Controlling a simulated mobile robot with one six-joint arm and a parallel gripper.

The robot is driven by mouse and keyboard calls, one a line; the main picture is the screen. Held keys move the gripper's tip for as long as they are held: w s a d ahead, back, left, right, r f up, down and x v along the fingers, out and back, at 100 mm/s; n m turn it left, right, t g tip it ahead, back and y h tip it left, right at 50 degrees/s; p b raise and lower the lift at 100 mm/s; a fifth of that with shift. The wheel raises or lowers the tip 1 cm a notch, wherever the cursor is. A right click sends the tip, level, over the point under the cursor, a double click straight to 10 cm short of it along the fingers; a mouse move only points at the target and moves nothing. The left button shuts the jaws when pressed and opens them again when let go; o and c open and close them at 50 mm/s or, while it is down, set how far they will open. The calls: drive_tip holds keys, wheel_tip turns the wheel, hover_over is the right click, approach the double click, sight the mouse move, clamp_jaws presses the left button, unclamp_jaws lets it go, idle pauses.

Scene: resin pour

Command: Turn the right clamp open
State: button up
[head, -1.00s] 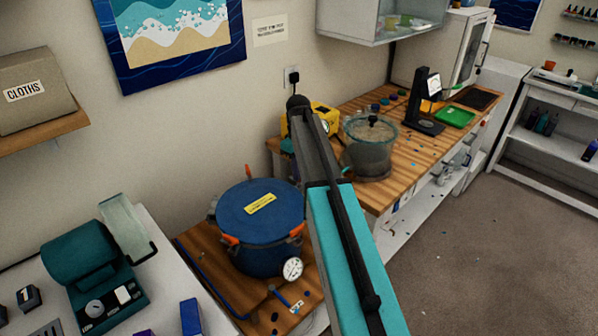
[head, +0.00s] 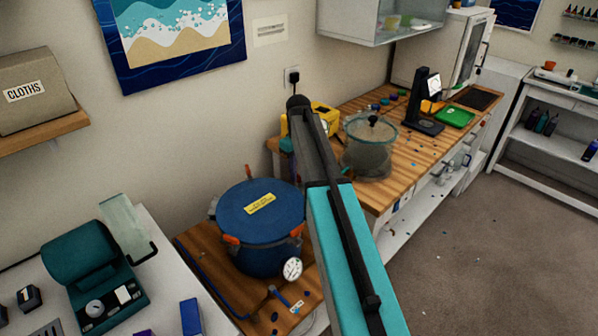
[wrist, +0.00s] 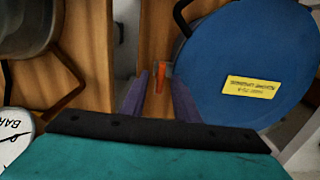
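The blue pot (head: 258,212) stands on a wooden board, its lid on and orange clamp levers around its rim. One orange lever shows at its front right (head: 297,231), beside my arm. In the wrist view the blue lid (wrist: 250,50) fills the right side, with a yellow label. An orange clamp lever (wrist: 160,76) stands at its left edge, separate from the lid's label. My gripper (wrist: 159,82) is open, with one finger on each side of this lever and small gaps showing. In the head view my arm hides the gripper and part of the pot's right side.
A pressure gauge (head: 292,269) sticks out at the pot's front. A glass chamber (head: 368,150) stands on the wooden bench to the right. A teal machine (head: 82,270) stands on the left table. A dark vessel (wrist: 28,25) is at the wrist view's upper left.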

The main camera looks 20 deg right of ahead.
idle(0.3)
wheel_tip(320, 180, up, 14)
drive_tip(key=b, duration=0.3)
idle(0.6)
drive_tip(key=shift+s+f, duration=0.15)
drive_tip(key=shift+f, duration=0.05)
idle(0.3)
